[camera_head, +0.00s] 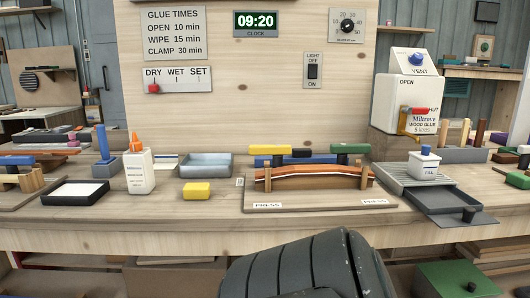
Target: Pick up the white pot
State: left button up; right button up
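The white pot (423,166) is small and square, with a blue knob on its lid and a label on its front that seems to read FILL. It stands upright on the grey ribbed tray (398,177) at the right of the bench, under the large white glue dispenser (405,104) with its red and yellow tap. A dark, rounded part of my own body fills the bottom middle and hides the bench front there. No fingertips of either gripper show, and nothing is seen touching the pot.
A curved wooden strip (312,178) sits between pegs on a board left of the pot. A grey drawer-like tray (452,199) with a dark knob juts out in front of it. A white glue bottle (140,172), yellow block (196,191) and blue-grey tray (207,165) stand farther left.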

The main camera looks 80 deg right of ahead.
aim_at(422, 171)
jog(key=z, duration=3.5)
